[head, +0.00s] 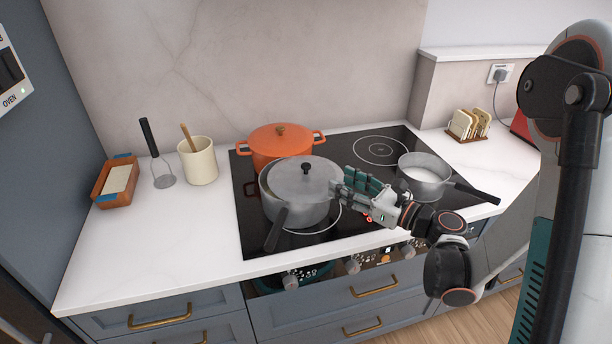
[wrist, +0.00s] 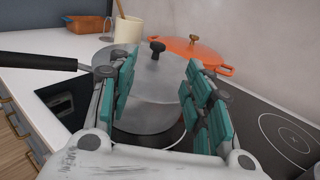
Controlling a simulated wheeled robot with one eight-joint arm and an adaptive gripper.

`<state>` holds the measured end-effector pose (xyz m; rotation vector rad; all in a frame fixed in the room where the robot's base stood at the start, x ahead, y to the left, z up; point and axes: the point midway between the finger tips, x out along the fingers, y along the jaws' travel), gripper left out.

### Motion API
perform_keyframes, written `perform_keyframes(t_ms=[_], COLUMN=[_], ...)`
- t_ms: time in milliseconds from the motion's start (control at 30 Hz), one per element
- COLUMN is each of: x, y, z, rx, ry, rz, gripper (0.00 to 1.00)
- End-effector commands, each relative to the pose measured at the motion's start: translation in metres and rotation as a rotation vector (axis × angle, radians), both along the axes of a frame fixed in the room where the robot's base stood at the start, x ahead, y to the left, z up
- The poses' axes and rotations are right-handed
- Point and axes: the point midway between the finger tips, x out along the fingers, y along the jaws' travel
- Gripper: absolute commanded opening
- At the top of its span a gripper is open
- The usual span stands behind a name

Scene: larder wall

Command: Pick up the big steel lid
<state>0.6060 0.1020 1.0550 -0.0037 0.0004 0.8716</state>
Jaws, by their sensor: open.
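The big steel lid (head: 287,178) is grey with a black knob and rests on the large steel pot (head: 297,212), which stands at the front left of the black hob. My gripper (head: 348,186) is open and empty at the right side of the pot, near lid height, pointing at it. In the wrist view, the lid (wrist: 165,75) and its knob show between the two teal-padded fingers of my gripper (wrist: 160,74), beyond the fingertips. I cannot tell whether a finger touches the lid or pot. The fingers hide parts of the lid's edges.
An orange lidded pot (head: 277,149) stands close behind the steel pot. A small saucepan (head: 424,178) is on the hob to the right. The steel pot's dark handle (head: 276,230) points toward the front. The counter at left is mostly clear.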

Motion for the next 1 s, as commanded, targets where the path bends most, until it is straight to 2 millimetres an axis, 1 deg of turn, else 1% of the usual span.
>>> perform_keyframes(t_ms=[33,100,233,333,567,800,900,1000], x=[0.007,0.015,0.029,0.035,0.041,0.060,0.067,0.069], y=[0.010,0.020,0.035,0.042,0.051,0.079,0.086,0.087], z=[0.000,-0.001,0.000,0.000,0.000,-0.002,-0.001,0.000], rx=[0.001,0.001,0.002,0.002,0.003,0.003,0.003,0.003], ry=[0.000,0.000,0.001,0.001,0.001,0.001,0.001,0.001], rz=[0.004,0.003,0.002,-0.001,0.000,0.001,-0.001,-0.002], gripper=[0.46,0.46,0.46,0.46,0.46,0.46,0.46,0.46])
